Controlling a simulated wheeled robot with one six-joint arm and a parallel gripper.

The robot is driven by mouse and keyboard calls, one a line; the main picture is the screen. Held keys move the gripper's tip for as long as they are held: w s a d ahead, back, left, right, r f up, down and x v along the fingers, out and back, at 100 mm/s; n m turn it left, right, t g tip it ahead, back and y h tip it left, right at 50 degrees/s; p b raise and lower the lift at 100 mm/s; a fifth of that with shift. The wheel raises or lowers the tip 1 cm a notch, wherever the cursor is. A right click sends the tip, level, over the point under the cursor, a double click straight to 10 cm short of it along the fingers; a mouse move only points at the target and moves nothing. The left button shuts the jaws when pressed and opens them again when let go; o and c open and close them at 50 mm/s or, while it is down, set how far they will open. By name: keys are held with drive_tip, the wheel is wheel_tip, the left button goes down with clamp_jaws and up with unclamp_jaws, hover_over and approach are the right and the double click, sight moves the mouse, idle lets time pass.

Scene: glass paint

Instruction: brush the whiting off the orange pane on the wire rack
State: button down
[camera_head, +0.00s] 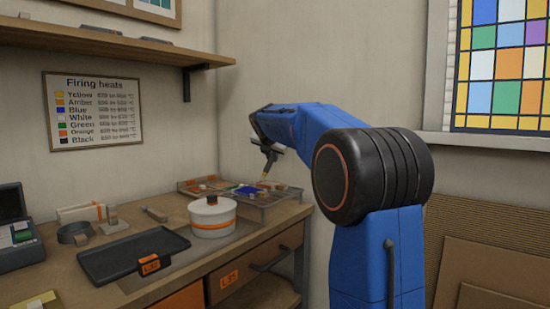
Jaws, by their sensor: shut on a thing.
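The wire rack (272,200) stands at the back right of the bench, by the wall corner. A blue pane (247,190) lies on it. A small orange patch (264,185) beside the blue pane looks like the orange pane, but it is partly hidden and too small to show any whiting. My gripper (270,155) reaches down over the rack and is shut on a thin brush (265,174) with a pale tip. The brush points down, its tip just above or at the orange patch; I cannot tell if they touch.
A white pot (212,218) with an orange band stands in front of the rack. A black tray (120,262) lies at the front of the bench. A grey ring (74,233) and small blocks are at left. A wall shelf (100,42) overhangs the back left.

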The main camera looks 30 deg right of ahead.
drive_tip(key=shift+w+a, duration=0.2)
drive_tip(key=shift+w, duration=0.4)
drive_tip(key=shift+s+d+f, duration=0.1)
drive_tip(key=shift+s+d, duration=0.2)
drive_tip(key=shift+s, duration=0.45)
drive_tip(key=shift+s+d+f, duration=0.1)
drive_tip(key=shift+s+d, duration=0.15)
drive_tip(key=shift+s, duration=0.5)
drive_tip(key=shift+s, duration=0.15)
drive_tip(key=shift+w+d+r, duration=0.25)
drive_tip(key=shift+w, duration=0.45)
drive_tip(key=shift+w+d+r, duration=0.2)
drive_tip(key=shift+w+r, duration=0.1)
drive_tip(key=shift+w, duration=0.35)
drive_tip(key=shift+w+d+r, duration=0.25)
drive_tip(key=shift+w, duration=0.45)
drive_tip(key=shift+s+d, duration=0.15)
drive_tip(key=shift+d, duration=0.1)
drive_tip(key=shift+s, duration=0.1)
